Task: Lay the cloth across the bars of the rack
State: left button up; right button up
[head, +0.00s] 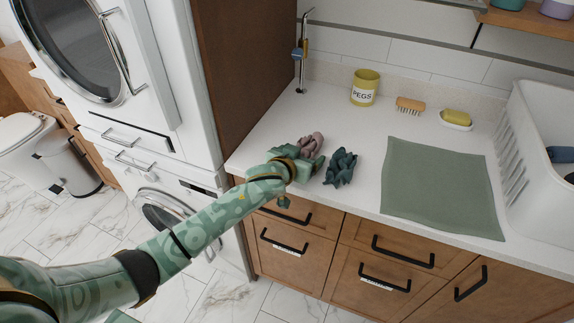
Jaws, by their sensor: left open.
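A crumpled pink cloth (310,144) and a crumpled dark teal cloth (341,168) lie on the white counter in the head view. A flat green cloth or mat (442,187) is spread to their right. My left gripper (314,168) is over the counter's front edge, just in front of the pink cloth and left of the teal one. It is open; its fingers are small and partly hidden by the wrist, and I cannot tell whether they touch a cloth. My right gripper is not in view.
A yellow pegs pot (364,88), a brush (410,105) and a soap dish (456,122) stand along the counter's back. A white slotted basket (536,165) is at the right. A tall brown panel (236,75) bounds the left. Bare counter (350,125) lies behind the cloths.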

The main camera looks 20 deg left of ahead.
pick_arm(q)
jog(key=p+v, duration=0.1)
jog(key=v, duration=0.1)
jog(key=p+v, duration=0.1)
jog(key=v, duration=0.1)
jog(key=shift+w+a+r+p, duration=0.1)
jog(key=shift+a+r+p, duration=0.15)
jog(key=shift+p, duration=0.15)
jog(key=p+v, duration=0.3)
jog(key=v, duration=0.9)
jog(key=shift+s+a+f, duration=0.15)
jog(key=shift+s+f, duration=0.05)
jog(key=shift+f, duration=0.05)
